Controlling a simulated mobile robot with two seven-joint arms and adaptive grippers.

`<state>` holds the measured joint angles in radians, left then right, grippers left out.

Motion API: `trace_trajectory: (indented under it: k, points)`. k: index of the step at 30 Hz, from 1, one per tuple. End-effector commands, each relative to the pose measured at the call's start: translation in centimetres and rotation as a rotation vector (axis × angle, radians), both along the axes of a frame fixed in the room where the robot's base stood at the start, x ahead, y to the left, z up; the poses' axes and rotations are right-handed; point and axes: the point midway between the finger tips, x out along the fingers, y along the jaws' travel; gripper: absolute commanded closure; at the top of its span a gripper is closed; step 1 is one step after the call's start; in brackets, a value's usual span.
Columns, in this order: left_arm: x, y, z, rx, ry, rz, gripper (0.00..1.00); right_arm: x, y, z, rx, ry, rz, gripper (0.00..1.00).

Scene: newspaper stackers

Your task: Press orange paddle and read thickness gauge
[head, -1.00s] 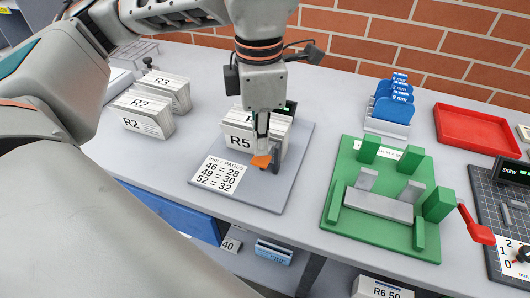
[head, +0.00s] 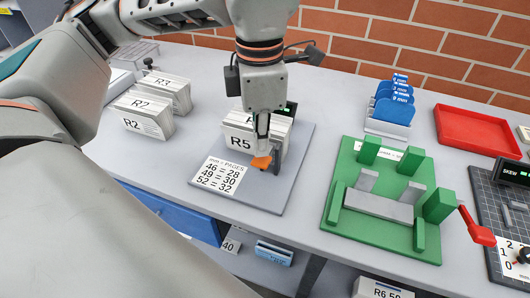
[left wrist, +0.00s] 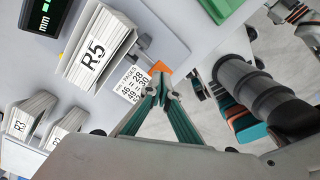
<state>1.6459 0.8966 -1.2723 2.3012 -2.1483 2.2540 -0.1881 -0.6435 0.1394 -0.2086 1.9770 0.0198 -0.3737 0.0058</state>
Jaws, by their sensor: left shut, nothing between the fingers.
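The orange paddle (head: 261,162) shows at the front of the gauge on its grey base plate (head: 265,194). My left gripper (head: 262,150) points down at the paddle with its fingers shut and empty; its tips overlap the paddle, and contact cannot be told for sure. In the left wrist view the shut fingertips (left wrist: 160,82) are beside the orange paddle (left wrist: 160,68). The R5 stack (head: 238,138) stands in the gauge behind. The gauge display (head: 291,108) is mostly hidden by my gripper; the left wrist view shows part of it (left wrist: 45,15), reading "mm" with digits cut off.
A conversion card (head: 219,175) lies on the plate. Stacks R2 (head: 146,119) and R3 stand left. Bare table lies between plate and jig.

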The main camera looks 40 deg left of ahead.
Motion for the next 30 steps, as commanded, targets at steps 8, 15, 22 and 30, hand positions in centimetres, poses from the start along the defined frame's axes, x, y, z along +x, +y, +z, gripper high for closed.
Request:
trace_trajectory:
  k: [8,15,22,30]
  points:
    - [0.0,0.0,-0.5,0.001,0.001,0.0,1.0,-0.2,0.0,-0.5,-0.003,0.005,0.001,0.6]
    - [0.0,0.0,-1.2,0.001,0.001,0.0,1.0,-0.2,-0.1,-0.8,-0.008,0.006,0.003,0.6]
    - [0.0,0.0,-1.8,0.0,0.0,0.0,1.0,0.1,-0.2,-0.8,-0.011,-0.001,0.002,0.6]
    - [0.0,0.0,-2.5,0.0,0.0,0.0,1.0,0.5,-0.4,-0.7,-0.015,-0.01,0.002,0.6]
